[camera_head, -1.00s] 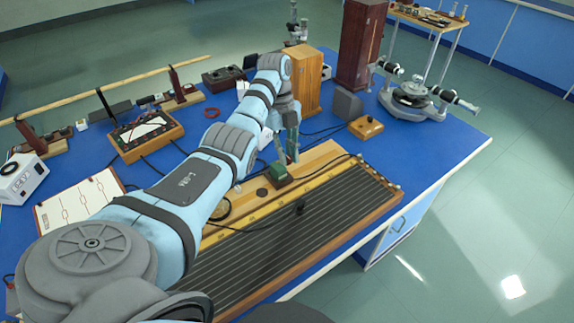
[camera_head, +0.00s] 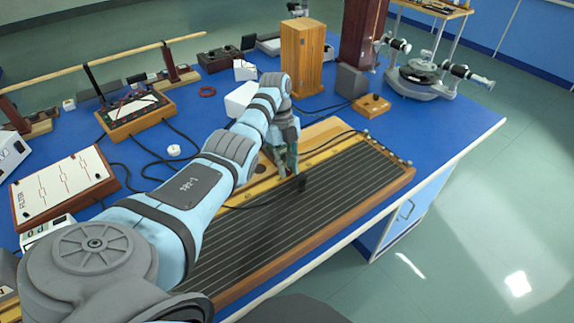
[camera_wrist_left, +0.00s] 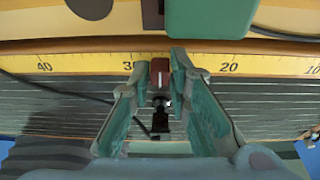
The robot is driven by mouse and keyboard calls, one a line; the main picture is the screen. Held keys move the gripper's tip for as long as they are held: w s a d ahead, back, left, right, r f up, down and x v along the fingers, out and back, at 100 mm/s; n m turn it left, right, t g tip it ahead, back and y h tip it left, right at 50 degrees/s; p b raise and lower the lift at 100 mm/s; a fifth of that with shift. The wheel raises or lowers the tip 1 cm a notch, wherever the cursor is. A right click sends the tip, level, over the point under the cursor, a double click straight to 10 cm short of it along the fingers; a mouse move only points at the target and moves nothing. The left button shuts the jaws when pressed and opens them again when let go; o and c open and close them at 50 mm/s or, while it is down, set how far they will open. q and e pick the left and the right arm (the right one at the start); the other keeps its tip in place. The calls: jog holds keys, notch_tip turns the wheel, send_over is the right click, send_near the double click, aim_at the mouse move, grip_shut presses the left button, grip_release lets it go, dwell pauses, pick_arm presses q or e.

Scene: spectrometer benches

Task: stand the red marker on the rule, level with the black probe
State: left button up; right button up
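The red marker (camera_wrist_left: 160,68) shows in the left wrist view between my left fingertips (camera_wrist_left: 161,72), at the rule's near edge, between the 20 and 30 numerals. The fingertips lie against its sides. I cannot tell whether its foot rests on the rule. The yellow rule (camera_wrist_left: 85,63) runs across behind it. The black probe (camera_wrist_left: 160,120) is almost straight below the marker in this view; it also stands on the striped board in the head view (camera_head: 302,184). In the head view my left gripper (camera_head: 287,168) is low over the rule and hides the marker. My right gripper is not seen.
A green block (camera_wrist_left: 210,17) is just beyond the rule, close to the fingertips. A black cable (camera_wrist_left: 70,92) crosses the striped board (camera_head: 335,190). A wooden cabinet (camera_head: 302,58) and a small wooden switch box (camera_head: 371,105) stand farther back. Blue bench top shows free at right.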

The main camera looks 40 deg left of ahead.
pick_arm(q)
jog(key=shift+o, duration=1.1)
jog(key=v, duration=1.2)
jog(key=shift+p, duration=0.35)
jog(key=shift+r, duration=0.1)
